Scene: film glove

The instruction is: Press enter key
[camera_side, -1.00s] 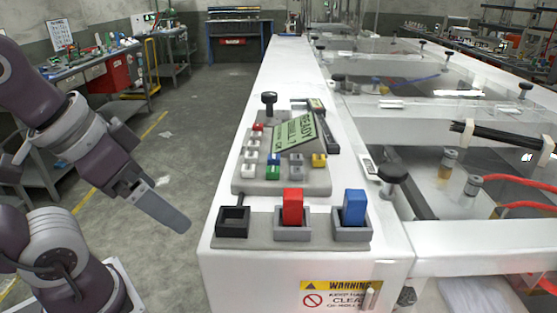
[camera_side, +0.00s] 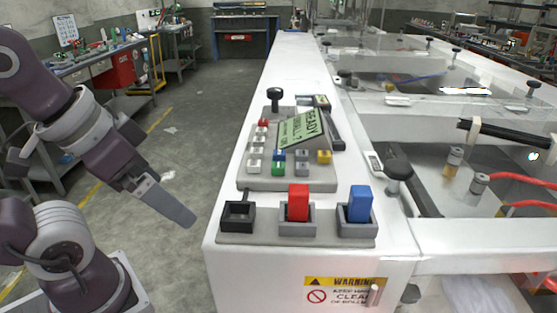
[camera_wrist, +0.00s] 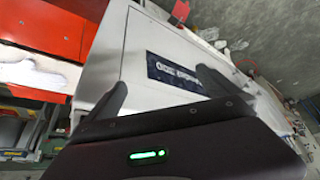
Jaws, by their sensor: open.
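A grey control panel (camera_side: 304,184) lies on the near end of the white machine housing. It carries a tilted green display (camera_side: 299,129) and small keys: red, several white, a blue, a green (camera_side: 278,169), grey ones and a yellow (camera_side: 324,156). The key labels are too small to read, so I cannot tell which is the enter key. My gripper (camera_side: 184,214) is left of the housing, apart from the panel and touching nothing. In the wrist view, my gripper (camera_wrist: 163,90) has its two fingers apart with nothing between them. The keys cannot be made out there.
In front of the keys, a black square socket (camera_side: 238,217), a red block (camera_side: 298,203) and a blue block (camera_side: 360,204) stand in a row. A black knob (camera_side: 274,94) rises behind the panel, another (camera_side: 398,169) right of it. Open floor (camera_side: 195,125) lies left of the housing.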

